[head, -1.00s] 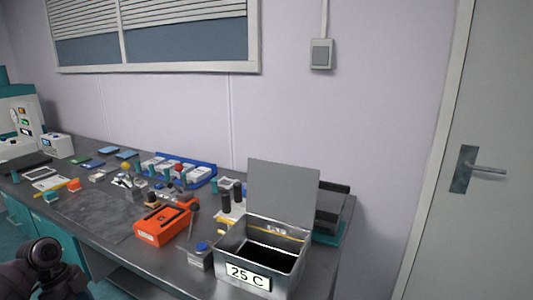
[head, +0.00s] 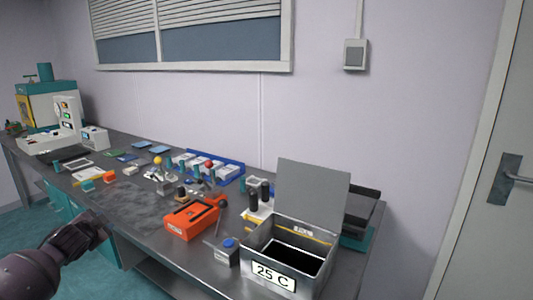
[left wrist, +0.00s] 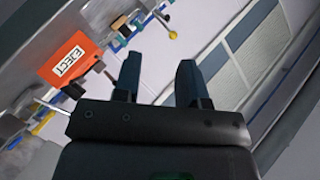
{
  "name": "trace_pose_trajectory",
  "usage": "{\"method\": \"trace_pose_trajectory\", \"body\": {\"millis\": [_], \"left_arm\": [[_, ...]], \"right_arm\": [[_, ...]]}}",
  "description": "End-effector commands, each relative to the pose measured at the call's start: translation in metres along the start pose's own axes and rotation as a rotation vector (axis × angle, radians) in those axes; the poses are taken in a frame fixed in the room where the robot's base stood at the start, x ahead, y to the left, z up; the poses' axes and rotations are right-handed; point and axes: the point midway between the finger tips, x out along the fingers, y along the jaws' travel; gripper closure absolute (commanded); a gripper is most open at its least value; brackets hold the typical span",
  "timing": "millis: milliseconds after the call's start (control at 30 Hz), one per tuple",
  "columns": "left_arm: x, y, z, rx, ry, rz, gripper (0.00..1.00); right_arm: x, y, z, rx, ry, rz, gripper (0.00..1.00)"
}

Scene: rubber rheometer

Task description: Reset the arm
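My left arm comes in at the lower left of the head view, with its gripper (head: 98,222) in front of the bench's front edge and apart from everything on it. In the left wrist view, the two dark fingers of my left gripper (left wrist: 158,78) stand apart with nothing between them. My right gripper is in neither view. An orange box (head: 190,220) with a dark lever sits on the bench. It also shows in the left wrist view with an EJECT label (left wrist: 68,62).
A metal bench (head: 125,207) runs along the wall. An open metal box (head: 275,275) labelled 25 C stands at its right end. A blue rack (head: 228,172) and several small items lie behind. A teal machine (head: 48,102) stands far left. A door (head: 495,230) is at right.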

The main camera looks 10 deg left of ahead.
Motion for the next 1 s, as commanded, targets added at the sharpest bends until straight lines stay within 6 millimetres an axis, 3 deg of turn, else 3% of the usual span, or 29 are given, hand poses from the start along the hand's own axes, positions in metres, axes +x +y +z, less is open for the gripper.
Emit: {"method": "trace_pose_trajectory", "body": {"millis": [167,367,567,767,1000], "left_arm": [[-0.003,-0.015,-0.027,-0.009,0.169,-0.091,0.62],[-0.020,0.060,-0.002,-0.054,0.153,0.003,0.62],[-0.053,0.146,0.025,-0.122,0.127,0.112,0.62],[-0.115,0.248,0.051,-0.237,0.085,0.241,0.62],[-0.218,0.352,0.066,-0.432,0.012,0.366,0.62]], "right_arm": [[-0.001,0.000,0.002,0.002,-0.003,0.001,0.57],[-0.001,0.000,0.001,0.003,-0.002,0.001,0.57],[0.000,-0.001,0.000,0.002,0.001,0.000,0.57],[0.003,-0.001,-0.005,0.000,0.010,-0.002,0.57],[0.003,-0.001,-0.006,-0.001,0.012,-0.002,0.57]]}}
